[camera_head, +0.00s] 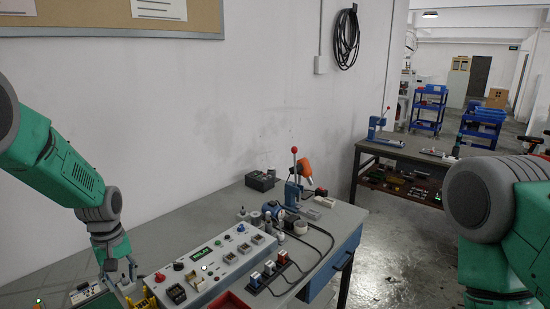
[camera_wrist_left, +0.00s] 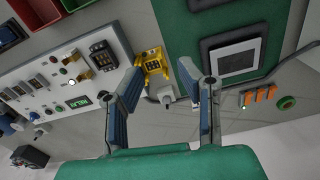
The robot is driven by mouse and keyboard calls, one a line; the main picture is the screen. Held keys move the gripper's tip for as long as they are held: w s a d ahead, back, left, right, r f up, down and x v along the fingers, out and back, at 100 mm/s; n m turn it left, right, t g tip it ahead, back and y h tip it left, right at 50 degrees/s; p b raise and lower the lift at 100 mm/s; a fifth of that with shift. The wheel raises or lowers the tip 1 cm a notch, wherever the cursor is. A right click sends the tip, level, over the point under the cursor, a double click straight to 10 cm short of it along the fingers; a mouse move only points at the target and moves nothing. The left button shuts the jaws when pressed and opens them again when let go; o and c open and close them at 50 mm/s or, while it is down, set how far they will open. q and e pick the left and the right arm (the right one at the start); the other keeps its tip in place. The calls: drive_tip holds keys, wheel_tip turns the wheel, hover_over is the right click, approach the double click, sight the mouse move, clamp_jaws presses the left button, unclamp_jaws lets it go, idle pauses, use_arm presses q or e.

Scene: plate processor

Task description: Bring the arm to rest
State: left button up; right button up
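My left arm comes in from the left, green with a grey wrist. Its gripper (camera_head: 122,283) hangs above the left end of the workbench, beside the control panel. In the left wrist view the gripper (camera_wrist_left: 165,68) has its two fingers apart, with nothing held between them. A yellow block-shaped fixture (camera_wrist_left: 153,66) shows just beyond the fingertips; whether it is touched is unclear. My right arm (camera_head: 500,205) shows as a green and grey link at the right edge, and its gripper is out of view.
The workbench (camera_head: 345,217) carries a white control panel (camera_head: 215,262), a blue press (camera_head: 292,193) with a red knob, a red bin (camera_head: 229,300) and small switches with cables. A green board with a screen (camera_wrist_left: 235,55) lies near the left gripper. A second bench (camera_head: 420,152) stands behind.

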use_arm(q)
drive_tip(key=s+d+f+m, duration=0.1)
drive_tip(key=s+f, duration=0.4)
drive_tip(key=s, duration=0.1)
drive_tip(key=s+d+f+m, duration=0.1)
drive_tip(key=s+f, duration=0.4)
drive_tip(key=s, duration=0.2)
drive_tip(key=s+d+f+m, duration=0.2)
drive_tip(key=s+f, duration=0.3)
drive_tip(key=s, duration=0.1)
drive_tip(key=shift+s+f, duration=0.15)
drive_tip(key=shift+f, duration=0.2)
drive_tip(key=s+d+f+m+b, duration=0.1)
drive_tip(key=s+d+m, duration=0.1)
drive_tip(key=s, duration=0.8)
drive_tip(key=s+d+m, duration=0.2)
drive_tip(key=s, duration=0.9)
drive_tip(key=w+f+m+b, duration=0.1)
drive_tip(key=w+f+b, duration=0.2)
drive_tip(key=f+b, duration=1.3)
drive_tip(key=shift+d+f+t+b, duration=0.3)
drive_tip(key=shift+d+f+b, duration=0.1)
drive_tip(key=shift+b, duration=0.1)
use_arm(e)
wheel_tip(320, 180, down, 18)
use_arm(q)
drive_tip(key=shift+w, duration=0.1)
use_arm(e)
drive_tip(key=shift+s, duration=0.1)
drive_tip(key=shift+c, duration=0.3)
